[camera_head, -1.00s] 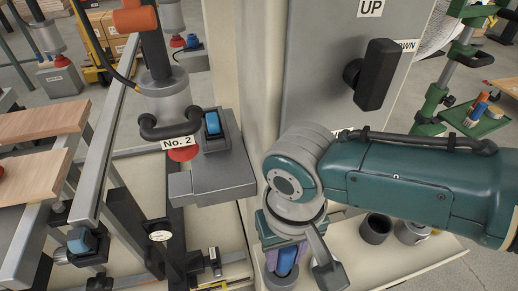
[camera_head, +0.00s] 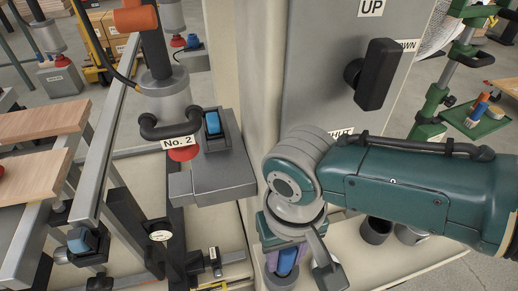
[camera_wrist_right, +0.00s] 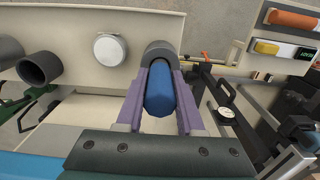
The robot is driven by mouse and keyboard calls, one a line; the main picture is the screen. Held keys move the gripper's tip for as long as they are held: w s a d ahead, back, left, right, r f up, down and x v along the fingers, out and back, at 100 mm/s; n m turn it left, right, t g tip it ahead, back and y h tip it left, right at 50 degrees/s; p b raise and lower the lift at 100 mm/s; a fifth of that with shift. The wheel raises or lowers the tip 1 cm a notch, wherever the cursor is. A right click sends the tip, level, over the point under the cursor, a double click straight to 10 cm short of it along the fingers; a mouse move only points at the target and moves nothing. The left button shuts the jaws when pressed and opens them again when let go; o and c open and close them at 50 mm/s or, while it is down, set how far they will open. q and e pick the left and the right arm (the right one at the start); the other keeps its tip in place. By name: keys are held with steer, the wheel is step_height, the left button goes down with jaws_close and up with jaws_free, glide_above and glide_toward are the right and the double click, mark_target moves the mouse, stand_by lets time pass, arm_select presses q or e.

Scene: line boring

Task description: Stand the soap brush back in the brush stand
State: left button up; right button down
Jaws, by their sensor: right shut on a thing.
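My right gripper (camera_head: 284,264) hangs low in the head view, over the pale ledge below the grey panel. Its purple fingers also show in the right wrist view (camera_wrist_right: 158,84), shut on a blue piece that appears to be the soap brush's handle (camera_wrist_right: 160,96). A dark grey round cup or ring (camera_wrist_right: 163,49), possibly the brush stand, lies just beyond the fingertips in line with the handle. The brush's far end is hidden, so I cannot tell whether it is inside that ring. My left gripper is not in view.
A dark cup (camera_wrist_right: 38,68) and a white round lid (camera_wrist_right: 110,48) are on the pale ledge (camera_head: 398,262). The dark cup also shows in the head view (camera_head: 375,230), beside a grey cup (camera_head: 410,235). A grey panel with a black knob (camera_head: 376,75) rises behind.

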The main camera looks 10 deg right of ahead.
jaws_free()
steer(key=shift+f, duration=0.1)
stand_by(0.5)
stand_by(0.3)
steer(key=shift+r+p, duration=1.2)
steer(key=shift+p, duration=0.1)
steer(key=shift+r+p, duration=3.35)
steer(key=shift+p, duration=0.1)
